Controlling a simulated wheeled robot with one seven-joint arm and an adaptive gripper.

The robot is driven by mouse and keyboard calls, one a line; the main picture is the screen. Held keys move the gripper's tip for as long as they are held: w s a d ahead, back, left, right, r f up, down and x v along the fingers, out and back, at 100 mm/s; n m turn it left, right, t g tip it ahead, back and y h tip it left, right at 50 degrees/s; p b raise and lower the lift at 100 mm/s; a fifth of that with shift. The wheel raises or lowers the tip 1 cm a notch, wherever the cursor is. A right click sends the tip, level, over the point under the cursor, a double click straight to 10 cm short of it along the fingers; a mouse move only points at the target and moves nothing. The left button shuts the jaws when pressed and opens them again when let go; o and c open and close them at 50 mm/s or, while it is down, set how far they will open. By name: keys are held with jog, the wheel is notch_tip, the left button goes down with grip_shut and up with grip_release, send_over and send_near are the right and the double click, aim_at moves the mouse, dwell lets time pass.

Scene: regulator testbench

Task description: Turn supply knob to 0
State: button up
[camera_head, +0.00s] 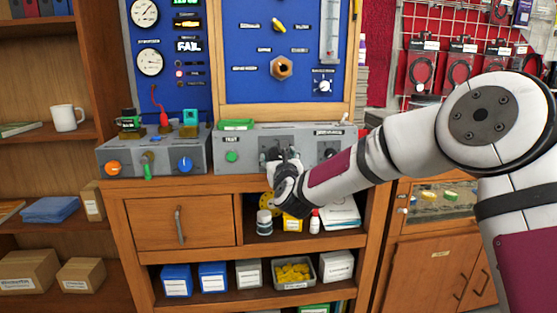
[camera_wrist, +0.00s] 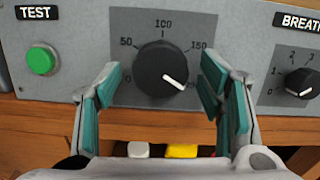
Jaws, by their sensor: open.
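The supply knob (camera_wrist: 162,62) is a round black dial on the grey panel, with 50, 100 and 150 printed around it. Its white pointer is toward the lower right, by a mark partly hidden by a finger. In the head view my gripper (camera_head: 284,160) is in front of the right-hand grey panel (camera_head: 225,161), hiding much of the knob.
A green TEST button (camera_wrist: 41,60) is left of the knob. A smaller black BREATHER knob (camera_wrist: 302,83) is to the right. The wooden bench edge (camera_wrist: 30,125) runs just below the panel. Bottles and a yellow box (camera_head: 291,223) stand in the shelf beneath my gripper.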

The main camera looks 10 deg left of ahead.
jog(key=shift+c, duration=0.4)
jog(key=c, duration=1.1)
jog(key=shift+n, duration=0.3)
